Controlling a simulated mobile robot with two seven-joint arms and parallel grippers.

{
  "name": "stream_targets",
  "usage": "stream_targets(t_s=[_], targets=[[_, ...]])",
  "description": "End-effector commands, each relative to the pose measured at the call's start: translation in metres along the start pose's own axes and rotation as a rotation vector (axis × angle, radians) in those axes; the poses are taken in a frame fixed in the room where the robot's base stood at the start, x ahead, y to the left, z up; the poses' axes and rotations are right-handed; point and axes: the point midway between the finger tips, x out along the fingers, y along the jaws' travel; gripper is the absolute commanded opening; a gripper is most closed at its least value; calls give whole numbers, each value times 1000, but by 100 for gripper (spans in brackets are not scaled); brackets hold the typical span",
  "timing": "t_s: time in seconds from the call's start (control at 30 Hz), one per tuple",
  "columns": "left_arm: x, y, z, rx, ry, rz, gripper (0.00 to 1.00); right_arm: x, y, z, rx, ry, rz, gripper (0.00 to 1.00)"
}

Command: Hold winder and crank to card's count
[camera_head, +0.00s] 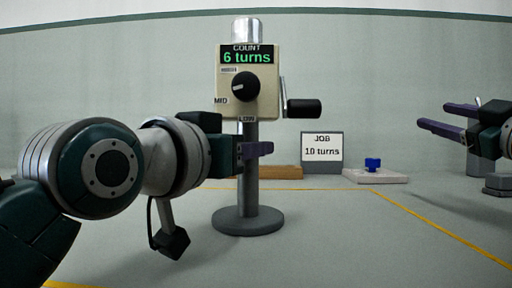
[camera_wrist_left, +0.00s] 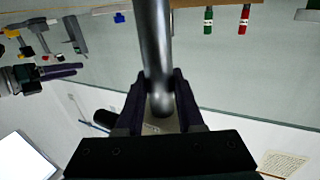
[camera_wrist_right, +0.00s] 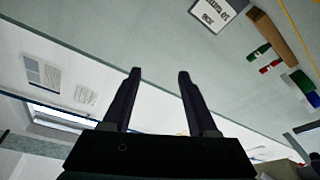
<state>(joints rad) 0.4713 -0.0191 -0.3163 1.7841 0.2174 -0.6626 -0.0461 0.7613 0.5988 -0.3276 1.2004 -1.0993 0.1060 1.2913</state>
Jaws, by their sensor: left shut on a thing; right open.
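The winder has a grey post (camera_head: 249,192) on a round base, with a beige head (camera_head: 262,105) on top. Its display (camera_head: 247,56) reads COUNT, 6 turns. The black knob's white mark points left, near MID. The crank's black handle (camera_head: 304,108) sticks out to the right of the head. The job card (camera_head: 322,147) reads JOB, 10 turns. My left gripper (camera_head: 256,150) is shut on the post below the head; the left wrist view shows its fingers (camera_wrist_left: 160,100) on both sides. My right gripper (camera_head: 450,117) is open and empty, well right of the crank.
A blue piece (camera_head: 373,164) sits on a pale pad (camera_head: 376,177) right of the card. A wooden strip (camera_head: 285,172) lies behind the post. Green-handled (camera_wrist_left: 208,20) and red-handled (camera_wrist_left: 243,20) tools show in the left wrist view. The space between crank and right gripper is clear.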

Motion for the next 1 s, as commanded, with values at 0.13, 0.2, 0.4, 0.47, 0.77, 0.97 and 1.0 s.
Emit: stream_targets(t_s=[0.13, 0.2, 0.4, 0.47, 0.77, 0.97, 1.0], targets=[[0, 0, 6, -1, -17, -1, 0, 0, 9, 14, -103, -37, -19, 59], [0, 0, 6, -1, -17, -1, 0, 0, 10, 17, -129, -46, -27, 59], [0, 0, 7, -1, -17, -1, 0, -1, -11, 18, -258, -17, -136, 59], [0, 0, 7, -1, -17, 0, 0, -3, -26, 15, -334, 23, -206, 59], [0, 0, 7, -1, -17, 0, 0, -46, -108, -28, -839, 537, -468, 59], [0, 0, 7, -1, -17, -1, 0, -87, -132, -62, -1085, 937, -392, 59], [0, 0, 7, -1, -17, -1, 0, -94, -134, -67, -1117, 997, -365, 59]])
